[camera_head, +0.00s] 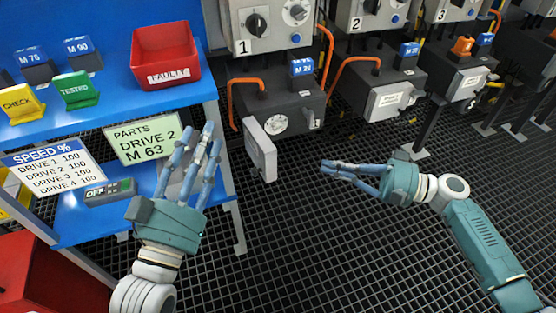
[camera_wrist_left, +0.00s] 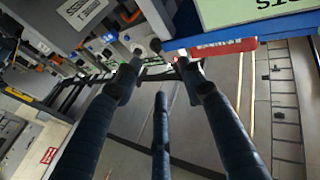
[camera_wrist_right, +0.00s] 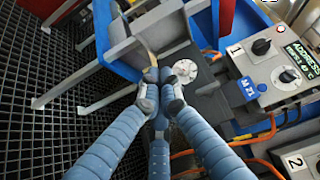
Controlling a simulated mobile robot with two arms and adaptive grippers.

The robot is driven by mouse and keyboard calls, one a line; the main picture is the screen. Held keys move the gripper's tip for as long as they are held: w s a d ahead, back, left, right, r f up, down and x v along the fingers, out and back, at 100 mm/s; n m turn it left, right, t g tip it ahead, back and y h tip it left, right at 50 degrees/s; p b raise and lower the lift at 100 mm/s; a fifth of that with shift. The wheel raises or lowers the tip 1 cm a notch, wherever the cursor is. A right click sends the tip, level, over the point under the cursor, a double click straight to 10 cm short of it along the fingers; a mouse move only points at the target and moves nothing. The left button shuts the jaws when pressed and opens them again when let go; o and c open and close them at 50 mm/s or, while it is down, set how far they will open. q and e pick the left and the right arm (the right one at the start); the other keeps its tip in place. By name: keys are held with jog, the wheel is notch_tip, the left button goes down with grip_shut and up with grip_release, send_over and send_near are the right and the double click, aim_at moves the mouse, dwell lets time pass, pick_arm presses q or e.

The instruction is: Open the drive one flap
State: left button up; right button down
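The drive one unit (camera_head: 290,106) is a dark grey box below the panel marked 1. Its light grey flap (camera_head: 260,148) stands swung out at the left of its front, and a round white dial (camera_head: 275,124) shows beside it. In the right wrist view the flap (camera_wrist_right: 152,32) is beyond the fingertips and the dial (camera_wrist_right: 186,72) is to their right. My right gripper (camera_head: 326,168) has its fingers together and appears empty, to the right of the flap. My left gripper (camera_head: 200,136) has its fingers spread and is empty, in front of the blue shelf.
A blue shelf unit (camera_head: 130,103) at left carries a red FAULTY bin (camera_head: 166,58), a PARTS sign (camera_head: 142,139) reading DRIVE 2 M 63, and a SPEED sign (camera_head: 52,166). The drive two flap (camera_head: 388,100) is shut. Orange cables loop between units. The grid floor is open in front.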

jog(key=b, duration=0.1)
send_near(255, 151)
jog(key=w+f, duration=0.3)
jog(key=w, duration=0.1)
pick_arm(q)
notch_tip(255, 151, up, 6)
jog(key=s+t+h, duration=0.1)
jog(key=s+t, duration=0.1)
jog(key=t, duration=0.1)
jog(key=shift+s+f, duration=0.15)
jog(key=shift+f, duration=0.05)
pick_arm(e)
jog(key=a, duration=0.1)
jog(key=s+a, duration=0.1)
jog(key=a, duration=0.1)
jog(key=s+a, duration=0.1)
jog(key=shift+a, duration=0.15)
